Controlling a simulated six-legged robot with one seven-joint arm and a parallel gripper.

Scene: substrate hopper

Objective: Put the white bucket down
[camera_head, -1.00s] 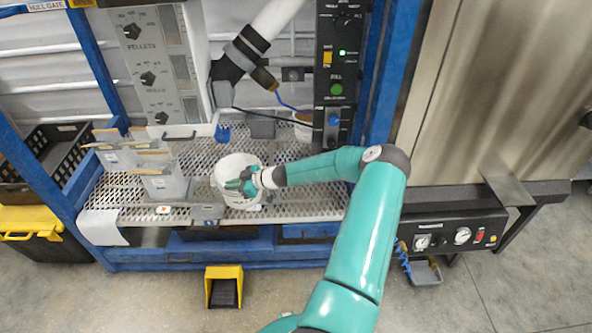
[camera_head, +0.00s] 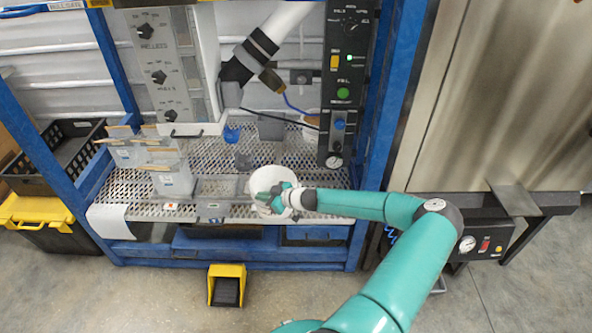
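The white bucket (camera_head: 285,177) is upright at the front of the perforated metal shelf (camera_head: 335,205), right of a flat grey plate (camera_head: 225,187). My gripper (camera_head: 267,197) is at the bucket's front, overlapping its wall, with my teal arm reaching in from the right. The bucket has moved along with my gripper, so it appears shut on the bucket, though the fingertips are hard to make out. The gripper hides part of the bucket's front and base. I cannot tell whether the base touches the shelf.
Clear bins with papers (camera_head: 173,178) stand on the shelf's left. A blue-topped item (camera_head: 232,134) and a grey container (camera_head: 271,127) stand behind. A hose nozzle (camera_head: 271,80) hangs above, and a control panel (camera_head: 345,85) rises behind right. A yellow pedal (camera_head: 227,285) is on the floor.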

